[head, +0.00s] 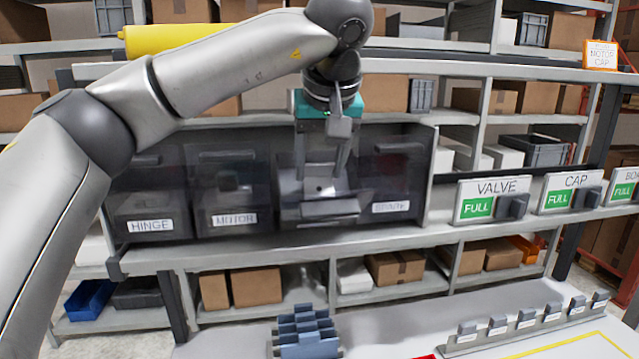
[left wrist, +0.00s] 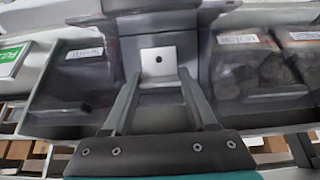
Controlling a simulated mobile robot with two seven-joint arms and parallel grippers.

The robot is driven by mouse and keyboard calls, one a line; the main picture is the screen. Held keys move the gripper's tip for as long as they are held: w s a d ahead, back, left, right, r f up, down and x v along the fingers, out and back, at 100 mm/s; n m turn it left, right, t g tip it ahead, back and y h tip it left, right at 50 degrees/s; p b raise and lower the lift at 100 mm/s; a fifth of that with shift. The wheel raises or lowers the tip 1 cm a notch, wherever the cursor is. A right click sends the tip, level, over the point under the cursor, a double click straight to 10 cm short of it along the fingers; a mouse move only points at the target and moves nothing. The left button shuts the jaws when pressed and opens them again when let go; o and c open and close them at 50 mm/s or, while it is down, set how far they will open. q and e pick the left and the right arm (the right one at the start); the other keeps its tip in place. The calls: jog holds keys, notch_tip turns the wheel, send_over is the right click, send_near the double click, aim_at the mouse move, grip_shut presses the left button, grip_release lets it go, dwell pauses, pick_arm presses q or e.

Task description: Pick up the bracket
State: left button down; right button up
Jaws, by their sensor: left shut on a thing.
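The bracket (head: 322,188) is a pale plate with a small dark hole, at the mouth of the third bin (head: 290,208) in the dispenser row. The bracket's lower part and the bin's label are partly hidden. My right gripper is not in view.
A HINGE bin (head: 150,208) and a MOTOR bin (head: 228,202) stand to the left. Another bin (head: 398,183) is close on the right. VALVE (head: 494,200) and CAP (head: 572,192) signs reading FULL stand along the shelf. A blue-grey stepped holder (head: 308,335) sits on the table below.

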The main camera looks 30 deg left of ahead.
aim_at(321, 164)
pick_arm(q)
notch_tip(321, 164, up, 9)
jog(key=shift+f+p, duration=0.15)
jog(key=shift+p, duration=0.3)
jog(key=s+d+b, duration=0.2)
jog(key=s+d, duration=0.9)
jog(key=s, duration=0.4)
jog(key=shift+s+d+f+b, duration=0.3)
jog(key=shift+s+d+b, duration=0.05)
jog(key=shift+s+d, duration=0.05)
jog(key=shift+w+f, duration=0.1)
